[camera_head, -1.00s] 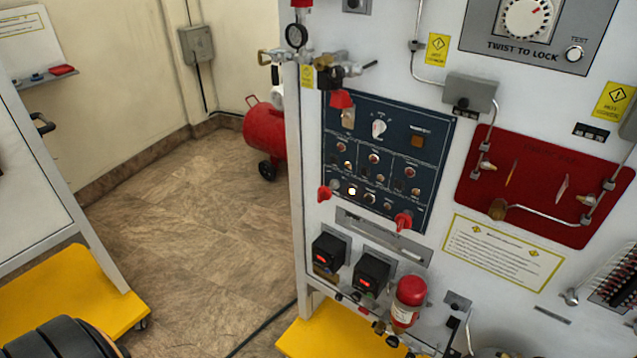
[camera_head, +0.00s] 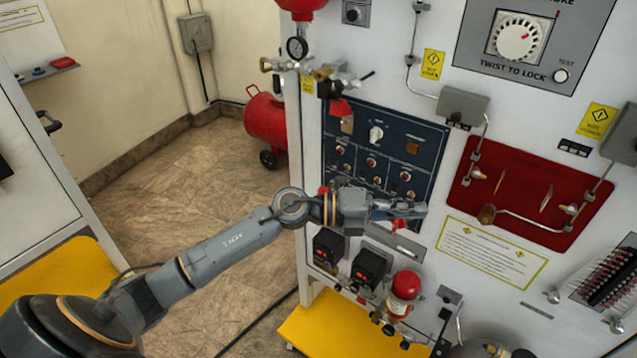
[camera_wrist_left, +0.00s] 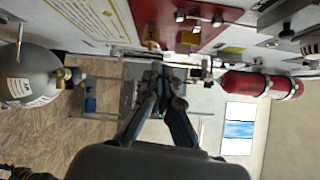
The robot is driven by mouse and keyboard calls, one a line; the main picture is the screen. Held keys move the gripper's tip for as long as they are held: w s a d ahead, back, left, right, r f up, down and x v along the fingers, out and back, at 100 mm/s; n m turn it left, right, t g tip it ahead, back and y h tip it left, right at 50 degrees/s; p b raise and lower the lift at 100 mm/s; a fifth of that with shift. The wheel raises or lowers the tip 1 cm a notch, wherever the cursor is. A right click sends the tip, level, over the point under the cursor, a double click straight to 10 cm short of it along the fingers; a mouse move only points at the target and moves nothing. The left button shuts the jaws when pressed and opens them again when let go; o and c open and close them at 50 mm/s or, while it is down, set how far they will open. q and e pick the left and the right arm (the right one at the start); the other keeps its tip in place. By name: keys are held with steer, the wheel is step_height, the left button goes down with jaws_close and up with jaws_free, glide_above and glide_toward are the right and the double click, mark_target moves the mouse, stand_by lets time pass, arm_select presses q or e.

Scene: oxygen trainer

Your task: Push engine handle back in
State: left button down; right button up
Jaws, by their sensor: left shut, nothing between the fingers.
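No part is clearly labelled as the engine handle, so I cannot tell which one it is. A dark blue control panel (camera_head: 385,150) with a white knob (camera_head: 376,134) and several small switches is on the white trainer wall. Red handles sit at its lower corners; the right one (camera_head: 399,223) is partly hidden by my left gripper. My left gripper (camera_head: 424,210) is shut and empty, in front of the panel's lower right part, pointing right. Its shut fingers show in the left wrist view (camera_wrist_left: 163,75). I cannot tell whether it touches anything. My right gripper is not in view.
A red panel with metal pipes (camera_head: 520,180) is right of the gripper. Two black boxes (camera_head: 369,268) and a small red cylinder (camera_head: 405,285) stick out below it. A large twist dial (camera_head: 517,36) is above. Open floor (camera_head: 190,190) lies left.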

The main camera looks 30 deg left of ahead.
arm_select(q)
steer(key=s+a+m+g+y, duration=0.2)
steer(key=a+m+g+y, duration=0.2)
steer(key=a+y, duration=1)
steer(key=a+p, duration=0.1)
steer(key=a, duration=0.9)
steer(key=shift+m+g+y, duration=0.4)
steer(key=w+f+p, duration=0.4)
steer(key=w+f, duration=0.3)
steer(key=f, duration=0.2)
steer(key=shift+w+d+p, duration=0.3)
steer(key=shift+w, duration=0.1)
steer(key=shift+f, duration=0.1)
